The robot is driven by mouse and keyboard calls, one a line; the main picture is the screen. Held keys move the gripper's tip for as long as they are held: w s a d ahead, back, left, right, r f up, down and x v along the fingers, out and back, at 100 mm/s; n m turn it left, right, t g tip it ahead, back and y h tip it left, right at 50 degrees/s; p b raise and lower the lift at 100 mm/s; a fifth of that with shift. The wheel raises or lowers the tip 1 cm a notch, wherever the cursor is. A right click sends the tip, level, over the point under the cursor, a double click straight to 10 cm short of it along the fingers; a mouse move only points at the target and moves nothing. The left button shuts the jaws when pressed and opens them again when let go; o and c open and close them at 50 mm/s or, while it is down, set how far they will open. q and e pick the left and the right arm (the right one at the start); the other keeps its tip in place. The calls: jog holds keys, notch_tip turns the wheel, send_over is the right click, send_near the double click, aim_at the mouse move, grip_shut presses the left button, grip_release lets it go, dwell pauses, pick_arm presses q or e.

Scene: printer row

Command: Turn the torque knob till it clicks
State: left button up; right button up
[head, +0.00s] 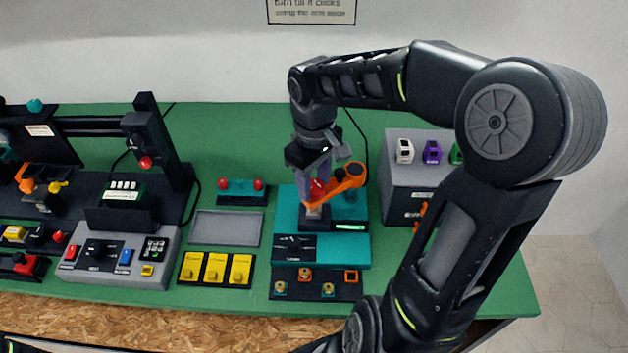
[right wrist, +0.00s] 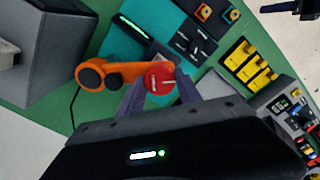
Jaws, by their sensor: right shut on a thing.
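The red torque knob (right wrist: 158,80) sits on the teal station (head: 290,250), with a pale line across its face. In the head view the knob (head: 317,187) is mostly hidden behind my right gripper (head: 316,190), which points down over it. In the right wrist view the two fingers of my right gripper (right wrist: 160,92) are on either side of the knob and shut on it. An orange arm (head: 343,186) extends beside the knob; it also shows in the right wrist view (right wrist: 120,74). A green light bar (head: 350,227) is lit on the station. My left gripper is not in view.
A grey box (head: 400,205) with small coloured parts on top stands right of the station. A dark tray (head: 340,287) with small orange and teal pieces lies in front. Yellow blocks (head: 215,268), a grey tray (head: 225,228) and a control panel (head: 115,260) are to the left.

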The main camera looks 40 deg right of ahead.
dwell(0.4)
jog(key=shift+f+m+b, duration=0.1)
jog(key=shift+m+b, duration=0.75)
jog(key=shift+m, duration=0.15)
jog(key=m+b, duration=0.2)
jog(key=m, duration=0.1)
jog(key=m+b, duration=0.1)
jog(key=m, duration=0.3)
jog(key=shift+m+b, duration=0.7)
jog(key=shift+m, duration=1.2)
jog(key=o, duration=1.3)
jog(key=shift+o, duration=0.2)
